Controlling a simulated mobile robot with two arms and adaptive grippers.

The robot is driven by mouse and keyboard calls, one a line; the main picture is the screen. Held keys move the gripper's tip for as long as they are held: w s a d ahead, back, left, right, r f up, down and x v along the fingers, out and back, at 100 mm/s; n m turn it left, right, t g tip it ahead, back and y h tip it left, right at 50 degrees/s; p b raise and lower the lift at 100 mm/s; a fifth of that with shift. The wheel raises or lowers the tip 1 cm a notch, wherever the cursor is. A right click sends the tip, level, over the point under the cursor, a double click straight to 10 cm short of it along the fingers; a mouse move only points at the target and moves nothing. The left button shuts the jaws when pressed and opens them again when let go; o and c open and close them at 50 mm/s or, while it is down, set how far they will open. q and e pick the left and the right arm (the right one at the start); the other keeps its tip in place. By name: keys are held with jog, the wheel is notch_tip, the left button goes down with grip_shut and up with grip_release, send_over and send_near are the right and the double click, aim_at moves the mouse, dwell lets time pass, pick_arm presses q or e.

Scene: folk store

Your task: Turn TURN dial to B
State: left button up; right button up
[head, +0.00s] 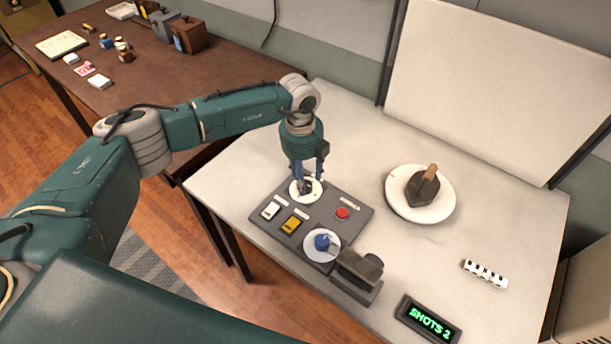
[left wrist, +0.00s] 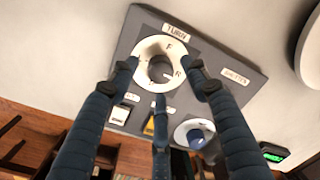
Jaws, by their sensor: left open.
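The TURN dial (head: 316,195) is a white disc at the back left of a dark grey panel (head: 353,206). In the left wrist view the dial (left wrist: 146,47) shows a white ring with letters at its right side and a darker middle. I cannot tell which letter it points to. My left gripper (head: 306,184) points down over the dial. In the left wrist view its fingers (left wrist: 160,75) are spread around the dial, open; I cannot tell whether they touch it. They hide part of the ring. My right gripper is not in view.
The panel also holds a white switch (head: 270,210), a yellow switch (head: 291,225), a red button (head: 342,213) and a blue knob (head: 322,242). Close by are a dark block (head: 359,268), a SHOTS 2 display (head: 429,318) and a white plate (head: 446,209) with a wooden-handled tool.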

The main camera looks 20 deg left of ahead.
pick_arm(q)
notch_tip(320, 180, down, 2)
jog(key=shift+c, duration=0.2)
jog(key=c, duration=1.1)
jog(key=shift+w+m+b, duration=0.2)
jog(key=shift+m+b, duration=0.5)
jog(key=shift+b, duration=0.25)
jog(key=m+b, duration=0.8)
jog(key=b, duration=0.1)
jog(key=shift+w+m, duration=0.15)
jog(key=shift+m, duration=0.25)
jog(key=m+b, duration=0.3)
jog(key=shift+d+m+g, duration=0.1)
jog(key=shift+m+g, duration=0.2)
jog(key=shift+r+m+b, duration=0.15)
jog(key=shift+m+b, duration=0.4)
jog(key=shift+m, duration=0.4)
jog(key=shift+r+m+b, duration=0.1)
jog(key=shift+m+b, duration=0.45)
jog(key=shift+m, duration=0.4)
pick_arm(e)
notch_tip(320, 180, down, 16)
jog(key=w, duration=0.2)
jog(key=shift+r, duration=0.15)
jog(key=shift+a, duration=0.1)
